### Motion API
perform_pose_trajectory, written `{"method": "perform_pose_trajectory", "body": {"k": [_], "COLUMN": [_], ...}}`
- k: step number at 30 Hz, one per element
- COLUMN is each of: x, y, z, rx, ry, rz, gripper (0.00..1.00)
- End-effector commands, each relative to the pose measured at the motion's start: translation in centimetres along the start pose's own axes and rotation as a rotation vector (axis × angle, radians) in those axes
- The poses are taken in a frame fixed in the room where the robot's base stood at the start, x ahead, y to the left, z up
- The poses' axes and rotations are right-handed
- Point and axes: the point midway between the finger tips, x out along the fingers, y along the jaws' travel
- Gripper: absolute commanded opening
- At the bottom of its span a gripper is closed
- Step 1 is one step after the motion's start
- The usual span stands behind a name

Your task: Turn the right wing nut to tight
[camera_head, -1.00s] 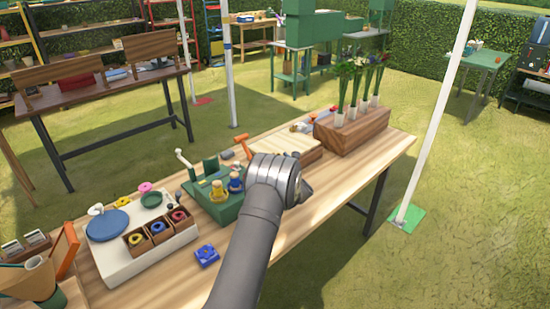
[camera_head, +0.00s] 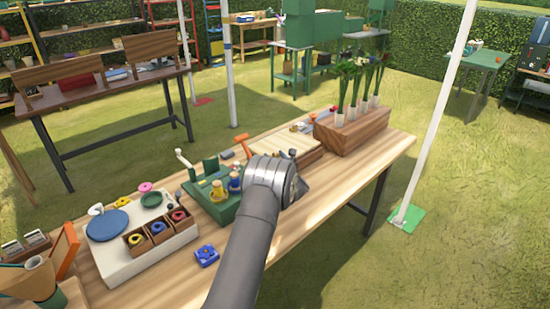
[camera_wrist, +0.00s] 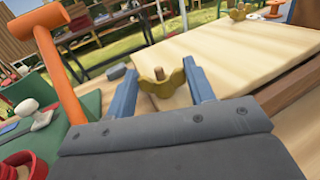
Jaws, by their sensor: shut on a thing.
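A yellow-brass wing nut (camera_wrist: 176,84) on a threaded post stands at the near edge of a pale wooden board (camera_wrist: 225,50) in the wrist view. A second brass wing nut (camera_wrist: 240,11) stands at the far side of the board. The board also shows in the head view (camera_head: 290,142), where my wrist hides the gripped nut. The frames do not make clear how tight either nut is.
A green stand with bottles (camera_head: 210,200) is left of my wrist. An orange-handled tool (camera_wrist: 62,75) rises close left of the fingers in the wrist view. A wooden flower block (camera_head: 350,132) stands behind right. Bare tabletop (camera_head: 335,190) lies to the right.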

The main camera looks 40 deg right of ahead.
Motion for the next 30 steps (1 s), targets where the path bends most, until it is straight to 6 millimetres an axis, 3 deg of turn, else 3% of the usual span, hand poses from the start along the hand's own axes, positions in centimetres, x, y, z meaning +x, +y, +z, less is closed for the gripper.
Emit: {"method": "perform_pose_trajectory", "body": {"k": [13,26,27,30], "x": [0.15,0.1,0.1,0.09], "y": [0.41,0.33,0.33,0.34], "z": [0.23,0.25,0.25,0.21], "rx": [0.0,-0.001,-0.002,-0.001], "ry": [-0.003,-0.002,-0.002,-0.002], "rz": [-0.203,-0.23,-0.23,-0.23], "gripper": [0.26,0.26,0.53,0.71]}}
